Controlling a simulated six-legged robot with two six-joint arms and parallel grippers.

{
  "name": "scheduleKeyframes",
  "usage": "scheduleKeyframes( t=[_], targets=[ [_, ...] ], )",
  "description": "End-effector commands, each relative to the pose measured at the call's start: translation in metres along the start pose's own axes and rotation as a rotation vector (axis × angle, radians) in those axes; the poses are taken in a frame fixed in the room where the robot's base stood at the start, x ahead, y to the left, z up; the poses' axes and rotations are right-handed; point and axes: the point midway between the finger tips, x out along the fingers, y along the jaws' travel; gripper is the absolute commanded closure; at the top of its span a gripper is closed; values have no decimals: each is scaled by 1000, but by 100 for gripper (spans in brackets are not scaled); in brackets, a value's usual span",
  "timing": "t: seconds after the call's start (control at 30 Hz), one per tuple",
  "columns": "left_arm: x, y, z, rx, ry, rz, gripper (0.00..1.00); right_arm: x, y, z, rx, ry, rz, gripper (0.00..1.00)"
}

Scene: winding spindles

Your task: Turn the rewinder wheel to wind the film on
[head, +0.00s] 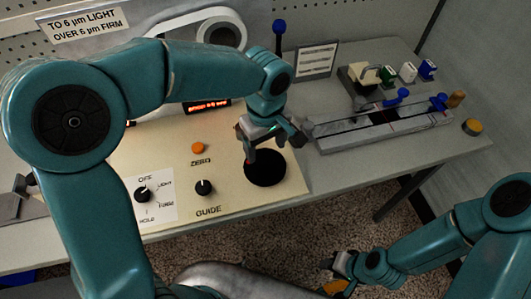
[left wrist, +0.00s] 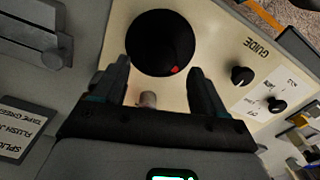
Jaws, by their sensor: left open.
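The rewinder wheel, a flat black disc (head: 265,172), lies on the cream panel at its right end. It also shows in the left wrist view (left wrist: 158,38), with a small red mark near its edge. My left gripper (head: 272,148) is over the wheel's far edge, open. In the left wrist view its two fingers (left wrist: 160,70) stand apart, and a short pale peg (left wrist: 148,99) shows between them, not visibly gripped. I cannot tell whether the peg joins the wheel. My right gripper (head: 340,270) is low at the bottom, away from the bench; its jaws are unclear.
The cream panel holds a GUIDE knob (head: 203,188), an orange ZERO button (head: 198,147) and a selector knob (head: 142,194). A splicing track (head: 380,128) lies right of the wheel. A blue-topped lever (head: 279,28) and a small sign (head: 316,61) stand behind.

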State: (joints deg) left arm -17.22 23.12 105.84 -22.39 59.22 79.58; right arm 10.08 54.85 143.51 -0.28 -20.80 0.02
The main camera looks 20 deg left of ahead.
Motion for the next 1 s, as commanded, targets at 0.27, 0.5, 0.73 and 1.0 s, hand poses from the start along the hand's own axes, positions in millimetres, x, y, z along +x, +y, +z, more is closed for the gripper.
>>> scheduleKeyframes(
  t=[0.27,0.5,0.73,1.0],
  targets=[
    [36,0,0,0,-1,-2,28,-1,0,0,0,0,0,57],
    [40,0,0,1,1,1,28,-1,0,0,0,0,0,57],
    [40,0,0,1,0,0,74,0,0,0,0,0,0,57],
    [40,0,0,12,1,0,84,0,0,0,0,0,0,57]
  ],
)
